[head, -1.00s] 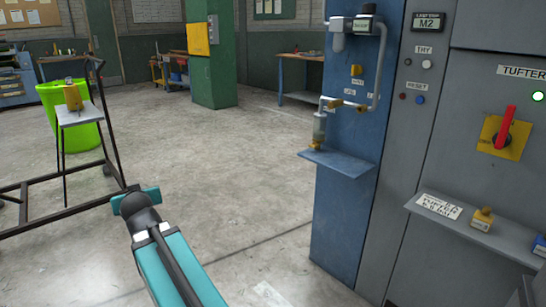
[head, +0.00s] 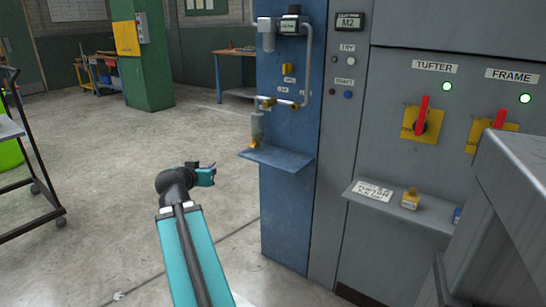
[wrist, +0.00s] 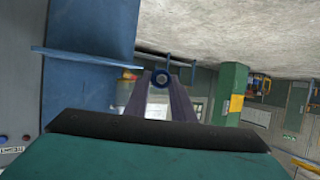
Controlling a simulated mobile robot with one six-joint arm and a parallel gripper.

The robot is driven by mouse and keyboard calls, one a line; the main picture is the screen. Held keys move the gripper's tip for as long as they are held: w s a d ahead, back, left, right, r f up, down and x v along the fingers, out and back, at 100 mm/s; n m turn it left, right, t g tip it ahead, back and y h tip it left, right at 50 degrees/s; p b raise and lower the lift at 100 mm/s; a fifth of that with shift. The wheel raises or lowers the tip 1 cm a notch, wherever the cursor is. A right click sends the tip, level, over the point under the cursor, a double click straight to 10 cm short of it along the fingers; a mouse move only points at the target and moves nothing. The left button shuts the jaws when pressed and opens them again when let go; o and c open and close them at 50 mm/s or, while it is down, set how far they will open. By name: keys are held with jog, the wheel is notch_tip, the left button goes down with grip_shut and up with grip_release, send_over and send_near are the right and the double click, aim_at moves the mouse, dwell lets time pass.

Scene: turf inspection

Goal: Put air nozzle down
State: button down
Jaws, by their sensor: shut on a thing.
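My gripper (head: 209,166) is out over the floor, left of the blue column and apart from it. In the wrist view my gripper (wrist: 161,84) has its two fingers closed on a small dark blue ring-shaped thing, which I take to be the air nozzle (wrist: 161,78). The rest of the nozzle is hidden or too small to tell. A small blue shelf (head: 280,158) juts from the blue column (head: 290,210), right of and slightly above my gripper. The shelf also shows in the wrist view (wrist: 85,55), which looks upside down.
Air fittings and pipes (head: 306,65) sit on the column above the shelf. A grey cabinet (head: 385,130) with red switches stands right of it. Its ledge (head: 440,222) holds a yellow tagged block (head: 410,198). A black cart (head: 40,180) stands left. Floor between is clear.

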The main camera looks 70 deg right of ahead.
jog(key=s+d+r+m+g, duration=0.2)
jog(key=s+d+g, duration=0.1)
jog(key=s, duration=0.7)
jog(key=s+d+r+m+g+p, duration=0.1)
jog(key=s+d, duration=0.4)
jog(key=s, duration=0.5)
jog(key=r+m+g, duration=0.1)
jog(key=m+g, duration=0.1)
jog(key=shift+s+m, duration=0.3)
jog(key=shift+s, duration=0.05)
jog(key=shift+w+d+r+g+p, duration=0.25)
jog(key=shift+d+p, duration=0.25)
jog(key=shift+p, duration=1.15)
jog(key=p, duration=0.4)
jog(key=d+p, duration=0.1)
jog(key=p, duration=0.3)
jog(key=shift+w+d+f, duration=0.2)
jog(key=shift+w+d, duration=0.1)
jog(key=shift+w, duration=0.1)
send_over(268, 160)
jog(key=shift+d+f, duration=0.15)
jog(key=shift+f, duration=0.7)
jog(key=shift+f, duration=1.75)
jog(key=shift+f+b, duration=0.1)
jog(key=shift+b, duration=0.3)
